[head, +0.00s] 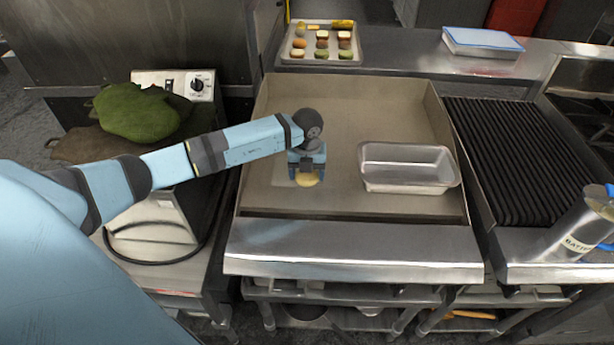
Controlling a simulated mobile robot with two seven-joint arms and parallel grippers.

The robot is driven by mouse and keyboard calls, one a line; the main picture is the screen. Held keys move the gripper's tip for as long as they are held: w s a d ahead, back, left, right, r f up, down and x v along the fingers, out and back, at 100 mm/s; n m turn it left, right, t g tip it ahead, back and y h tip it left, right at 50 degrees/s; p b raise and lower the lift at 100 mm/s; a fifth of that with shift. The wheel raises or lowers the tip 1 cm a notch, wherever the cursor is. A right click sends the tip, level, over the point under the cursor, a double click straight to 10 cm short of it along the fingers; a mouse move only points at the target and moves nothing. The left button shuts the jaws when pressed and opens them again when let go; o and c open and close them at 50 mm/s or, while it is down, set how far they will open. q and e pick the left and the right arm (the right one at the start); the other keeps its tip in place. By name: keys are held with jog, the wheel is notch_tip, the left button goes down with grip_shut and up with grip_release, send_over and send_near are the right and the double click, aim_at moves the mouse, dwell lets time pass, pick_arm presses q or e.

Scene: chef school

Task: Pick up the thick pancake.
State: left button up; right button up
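The thick pancake (306,180) is a small round yellow-tan piece low on the left half of the griddle plate (355,125). My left gripper (306,174) points down right at it and hides its far part. I cannot tell whether the fingers are around the pancake, touching it or just above it. I also cannot tell how far apart the fingers are. My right gripper does not show in the head view.
An empty metal loaf pan (408,166) stands on the griddle, right of my gripper. A ribbed grill (510,150) and a batter container (585,225) are further right. A tray of small foods (320,60) and a blue-lidded box (482,42) stand behind. Green mitts (140,112) lie left.

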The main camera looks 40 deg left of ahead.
pick_arm(q)
jog(key=shift+r, duration=0.15)
notch_tip(320, 180, up, 20)
jog(key=b, duration=0.1)
dwell(0.5)
